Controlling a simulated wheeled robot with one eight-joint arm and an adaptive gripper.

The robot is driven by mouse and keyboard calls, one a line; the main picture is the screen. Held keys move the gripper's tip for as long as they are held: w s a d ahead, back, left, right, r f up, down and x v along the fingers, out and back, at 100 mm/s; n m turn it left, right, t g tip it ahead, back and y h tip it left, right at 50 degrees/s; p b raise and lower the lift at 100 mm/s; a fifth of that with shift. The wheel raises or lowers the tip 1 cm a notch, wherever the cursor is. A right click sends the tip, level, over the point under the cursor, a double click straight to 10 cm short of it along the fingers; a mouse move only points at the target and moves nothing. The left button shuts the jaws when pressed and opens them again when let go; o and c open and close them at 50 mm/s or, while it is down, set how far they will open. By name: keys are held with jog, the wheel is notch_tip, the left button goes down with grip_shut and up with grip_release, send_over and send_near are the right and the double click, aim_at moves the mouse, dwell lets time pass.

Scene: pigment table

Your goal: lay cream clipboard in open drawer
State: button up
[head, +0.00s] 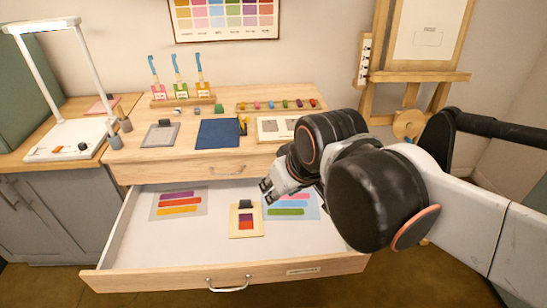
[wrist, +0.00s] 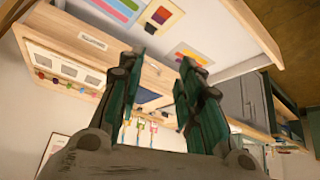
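The cream clipboard (head: 236,230), with a dark clip and red and purple swatches, lies flat in the open drawer (head: 150,235), near its middle. It also shows at the top of the wrist view (wrist: 149,25), beyond the fingertips. My gripper (head: 269,191) is above the drawer, just behind and to the right of the clipboard and apart from it. In the wrist view my gripper (wrist: 157,66) has its two fingers spread with nothing between them.
Two colour-striped sheets (head: 158,211) (head: 304,212) lie in the drawer on either side of the clipboard. The tabletop holds a grey clipboard (head: 157,138), a blue clipboard (head: 217,134), a pale swatch board (head: 266,136), a bottle rack (head: 183,101) and a row of pigments (head: 270,105).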

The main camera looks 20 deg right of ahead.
jog(key=shift+s+f+m+t, duration=0.2)
jog(key=shift+s+f+m, duration=0.1)
jog(key=shift+s, duration=0.6)
jog(key=shift+s+f+m+t, duration=0.2)
jog(key=shift+s+f+m, duration=0.1)
jog(key=shift+s, duration=0.55)
jog(key=shift+c, duration=0.5)
